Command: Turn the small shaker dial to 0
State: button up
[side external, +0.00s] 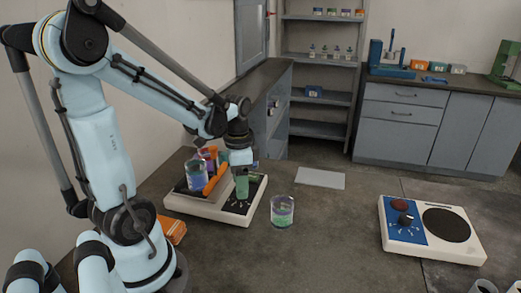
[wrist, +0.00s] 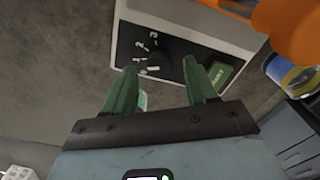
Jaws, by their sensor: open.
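The shaker (side external: 190,207) is a low cream unit with a dark top on the table, below my arm. In the wrist view its black control panel (wrist: 208,45) carries white numbers with marks, including 1, 2 and 3, and a green label. The small dial (wrist: 172,58) is a dark knob on the dark panel; its pointer setting is too unclear to read. My gripper (wrist: 160,66) is open, its two green fingers pointing at the panel on either side of the dial area. In the side view the gripper (side external: 242,187) is over the panel and hides the dial. Contact cannot be told.
Beakers with coloured contents (side external: 196,177) and an orange bar (side external: 216,179) stand on the shaker, close left of my gripper. A glass beaker (side external: 282,211) stands to the right. A hotplate (side external: 446,224) with a blue panel sits farther right. The table between is clear.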

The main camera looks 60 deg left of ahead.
jog(key=shift+f, duration=0.8)
jog(key=shift+c, duration=0.2)
jog(key=c, duration=1)
jog(key=n, duration=0.3)
jog(key=shift+n, duration=2.4)
